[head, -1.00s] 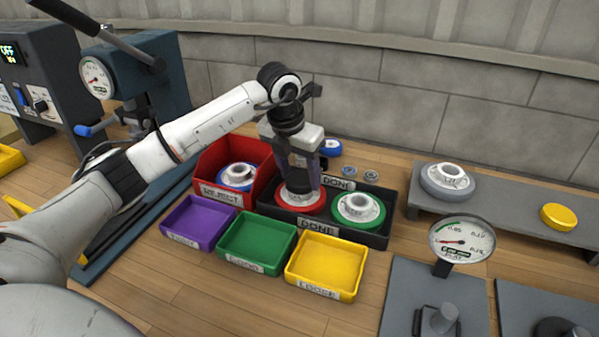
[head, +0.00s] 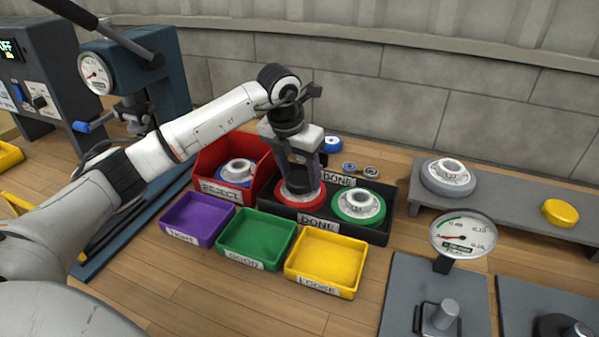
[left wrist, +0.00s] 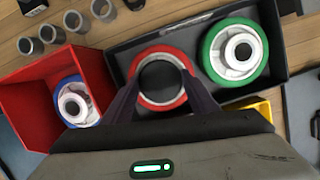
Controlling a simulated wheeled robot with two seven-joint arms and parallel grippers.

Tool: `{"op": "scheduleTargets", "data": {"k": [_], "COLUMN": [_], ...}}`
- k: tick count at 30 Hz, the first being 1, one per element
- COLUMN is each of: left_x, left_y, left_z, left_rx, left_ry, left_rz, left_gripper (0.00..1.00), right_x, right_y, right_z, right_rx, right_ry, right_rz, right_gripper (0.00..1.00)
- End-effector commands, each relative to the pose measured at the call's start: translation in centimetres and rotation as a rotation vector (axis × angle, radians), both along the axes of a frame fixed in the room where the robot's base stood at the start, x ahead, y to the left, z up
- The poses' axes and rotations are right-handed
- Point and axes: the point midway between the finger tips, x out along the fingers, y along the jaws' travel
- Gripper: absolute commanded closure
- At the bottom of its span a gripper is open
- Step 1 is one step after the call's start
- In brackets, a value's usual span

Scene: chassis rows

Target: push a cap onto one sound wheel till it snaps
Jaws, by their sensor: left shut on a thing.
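A red wheel (head: 300,199) lies flat in the left part of the black DONE tray (head: 375,236); it also shows in the left wrist view (left wrist: 183,98). A green wheel (head: 378,214) with a pale open hub lies beside it. My left gripper (head: 300,186) points down over the red wheel, its fingers closed on a dark round cap (left wrist: 159,81). The cap covers the wheel's hub; whether it is fully seated I cannot tell. A yellow cap (head: 560,212) lies on the grey shelf. My right gripper is out of view.
A red REJECT bin (head: 221,190) holds a blue wheel (head: 233,182). Purple (head: 183,232), green (head: 240,263) and yellow (head: 313,286) bins stand empty in front. A press (head: 135,85) stands left, a dial gauge (head: 463,237) right. A grey wheel (head: 447,186) sits on the shelf.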

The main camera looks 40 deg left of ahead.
Motion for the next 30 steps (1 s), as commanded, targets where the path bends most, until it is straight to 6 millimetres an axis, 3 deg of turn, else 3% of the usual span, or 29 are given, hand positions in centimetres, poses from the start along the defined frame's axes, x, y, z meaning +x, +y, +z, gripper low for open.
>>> {"op": "scheduleTargets", "data": {"k": [30], "left_x": [-0.02], "left_y": [0.01], "left_z": [-0.73], "left_rx": [0.000], "left_ry": [0.000], "left_rz": [0.000], "left_gripper": [0.68], "right_x": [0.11], "right_y": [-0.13], "right_z": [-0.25], "right_rx": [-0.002], "right_ry": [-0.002], "right_rz": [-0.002], "right_gripper": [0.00]}}
